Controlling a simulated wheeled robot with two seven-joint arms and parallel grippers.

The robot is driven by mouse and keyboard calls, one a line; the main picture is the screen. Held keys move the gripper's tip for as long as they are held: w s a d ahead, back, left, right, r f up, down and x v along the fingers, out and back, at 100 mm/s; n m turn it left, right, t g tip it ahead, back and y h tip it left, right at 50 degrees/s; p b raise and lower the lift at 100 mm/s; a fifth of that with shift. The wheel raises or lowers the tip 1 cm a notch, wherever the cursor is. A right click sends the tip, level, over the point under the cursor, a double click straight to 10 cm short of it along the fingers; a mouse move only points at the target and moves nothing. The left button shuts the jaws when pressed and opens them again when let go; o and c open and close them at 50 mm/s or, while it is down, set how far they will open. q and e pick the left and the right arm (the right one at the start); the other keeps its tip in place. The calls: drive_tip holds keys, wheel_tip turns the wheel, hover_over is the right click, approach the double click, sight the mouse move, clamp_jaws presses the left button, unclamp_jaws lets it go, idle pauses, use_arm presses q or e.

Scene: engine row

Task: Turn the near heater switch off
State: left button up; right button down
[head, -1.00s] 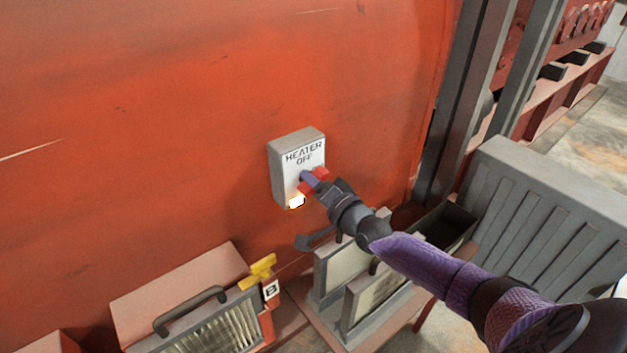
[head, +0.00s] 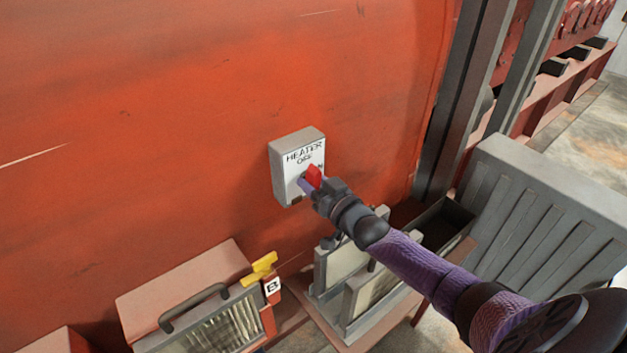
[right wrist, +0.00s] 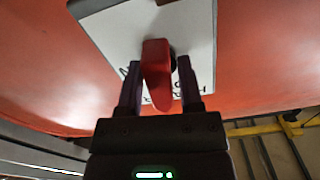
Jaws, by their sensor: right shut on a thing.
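The grey heater switch box (head: 285,168) is mounted on the orange wall. Its white face reads HEATER, with OFF below. Its red handle (head: 314,176) now points up toward the OFF lettering. My right gripper (head: 310,184) is shut on this handle. In the right wrist view the red handle (right wrist: 156,65) sits between the two fingers of my right gripper (right wrist: 160,92). The small lamp (head: 297,200) low on the box looks dark. The gripper hides part of the box face. My left gripper is out of view.
Below stand a metal-framed unit with a handle (head: 194,306), a yellow tap-like lever (head: 260,268) and a tag B (head: 272,286). Framed panels (head: 375,297) stand under my right arm. A grey ribbed panel (head: 545,215) is at the right.

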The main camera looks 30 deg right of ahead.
drive_tip(key=shift+f+n, duration=0.1)
drive_tip(key=shift+n, duration=0.8)
drive_tip(key=shift+c, duration=2.4)
unclamp_jaws()
